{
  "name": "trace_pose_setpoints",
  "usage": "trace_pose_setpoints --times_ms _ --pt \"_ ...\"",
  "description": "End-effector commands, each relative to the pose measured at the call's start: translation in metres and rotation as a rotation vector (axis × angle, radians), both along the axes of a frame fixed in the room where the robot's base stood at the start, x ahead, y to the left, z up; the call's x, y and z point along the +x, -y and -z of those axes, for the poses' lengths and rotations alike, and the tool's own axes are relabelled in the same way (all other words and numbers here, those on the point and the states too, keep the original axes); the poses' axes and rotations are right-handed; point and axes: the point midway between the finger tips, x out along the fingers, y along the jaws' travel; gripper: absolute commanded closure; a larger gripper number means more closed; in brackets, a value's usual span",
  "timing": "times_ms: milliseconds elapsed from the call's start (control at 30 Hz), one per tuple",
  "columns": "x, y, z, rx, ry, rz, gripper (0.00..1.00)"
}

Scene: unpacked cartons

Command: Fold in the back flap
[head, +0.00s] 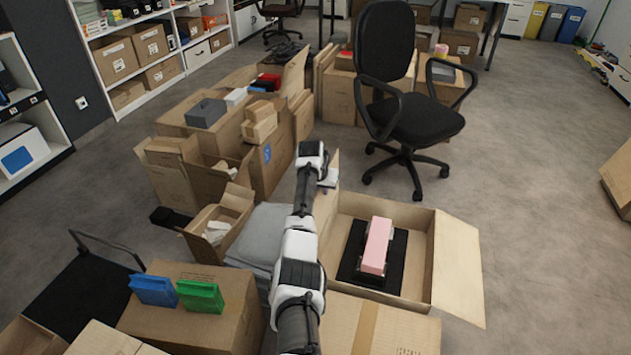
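An open carton (430,262) stands right of my arm, with a pink block-like object (376,246) on a black base inside. Its right flap (460,268) is folded outward. A narrow upright piece of cardboard (335,160) shows by the carton's back left corner; I cannot tell which flap it is. No flap is clearly seen along the rest of the back edge. My gripper (328,179) is near that corner, beside the upright piece. Its fingers are too small and partly hidden to tell open from shut, and contact is unclear. My arm hides part of the carton's left side.
A black office chair (409,117) stands behind the carton. Stacked cartons (240,140) crowd the back left. A carton with blue (153,290) and green (200,296) items is at front left. A taped cardboard surface (400,330) lies in front.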

Motion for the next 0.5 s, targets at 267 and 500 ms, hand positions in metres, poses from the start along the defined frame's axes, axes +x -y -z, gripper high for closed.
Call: trace_pose_setpoints --times_ms 267,500 --pt "-0.014 0.042 0.000 0.245 0.077 0.007 1.00" --pt "-0.025 0.075 0.016 0.462 0.148 0.005 1.00"
